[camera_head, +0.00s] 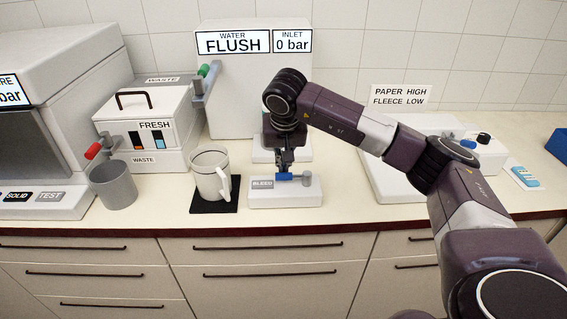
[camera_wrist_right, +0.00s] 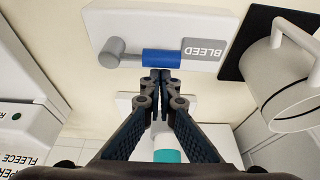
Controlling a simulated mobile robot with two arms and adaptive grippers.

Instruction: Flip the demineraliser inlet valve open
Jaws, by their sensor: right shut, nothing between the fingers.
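No label I can read says demineraliser. A blue valve handle (camera_head: 284,176) lies sideways on a white block (camera_head: 312,190) labelled BLEED, with a grey knob end at its right. In the right wrist view the blue handle (camera_wrist_right: 162,58) lies just beyond my fingertips; I cannot tell whether they touch it. My right gripper (camera_head: 286,166) points down over the block, shut and empty; its fingers also show in the right wrist view (camera_wrist_right: 160,76). A green-handled valve (camera_head: 204,71) is on the FLUSH machine's left side. My left gripper is out of view.
A white mug (camera_head: 209,173) stands on a black mat (camera_head: 213,207) left of the block. A grey cup (camera_head: 114,188) stands below a red-handled tap (camera_head: 93,151) on the FRESH box (camera_head: 145,120). The FLUSH machine (camera_head: 233,100), reading 0 bar, stands behind. A white unit (camera_head: 385,180) stands right.

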